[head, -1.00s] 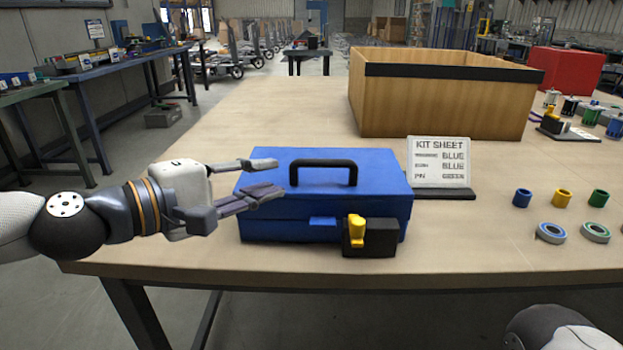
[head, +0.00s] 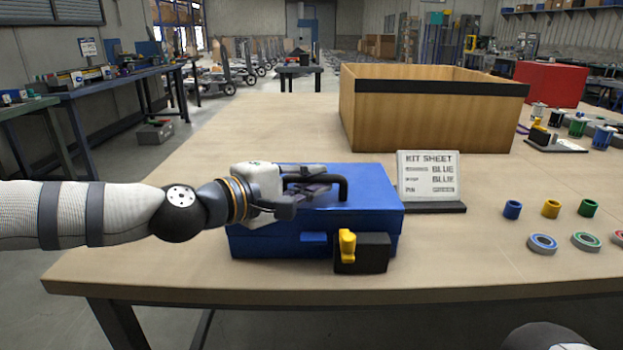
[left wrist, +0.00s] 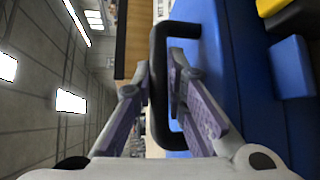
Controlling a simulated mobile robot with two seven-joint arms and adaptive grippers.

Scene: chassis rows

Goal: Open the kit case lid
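The blue kit case (head: 270,243) stands near the table's front edge with its lid (head: 372,205) down. A black arched handle (head: 343,188) stands up from the lid. My left gripper (head: 322,187) reaches in from the left at the handle. In the left wrist view the fingers (left wrist: 160,80) lie on both sides of the handle's bar (left wrist: 158,105), one through its opening, and look closed on it. The case also fills the right of that view (left wrist: 245,70). My right gripper is out of view.
A black block (head: 373,253) with a yellow lever (head: 347,245) is at the case's front right. The kit sheet (head: 430,175) stands behind right. A wooden bin (head: 430,115) is at the back. Several coloured rings and sleeves (head: 551,208) lie right. The table's left is clear.

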